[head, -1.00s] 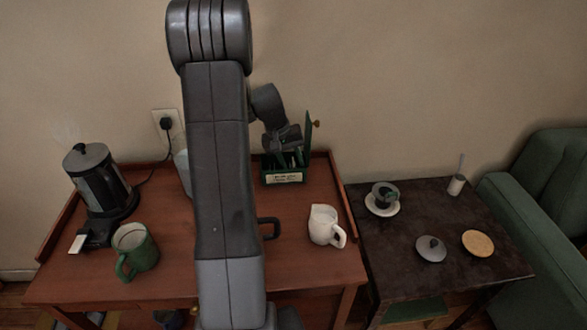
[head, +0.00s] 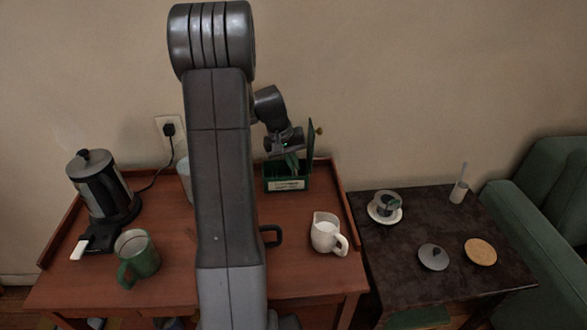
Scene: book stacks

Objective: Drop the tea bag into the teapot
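My gripper (head: 291,154) is just above the green tea box (head: 287,184) at the back of the red-brown table. A small green piece, perhaps a tea bag, shows right under the fingertips; whether they grip it is too small to tell. The box has a pale label, and its lid (head: 310,142) stands open at the right. A dark handle (head: 271,236) juts out right of my arm, perhaps the teapot's; the body is hidden behind the arm. A grey knobbed lid (head: 433,257) lies on the dark side table.
A kettle (head: 102,189) and green mug (head: 138,257) stand left, a white jug (head: 326,234) right. A green armchair (head: 555,190) is beyond.

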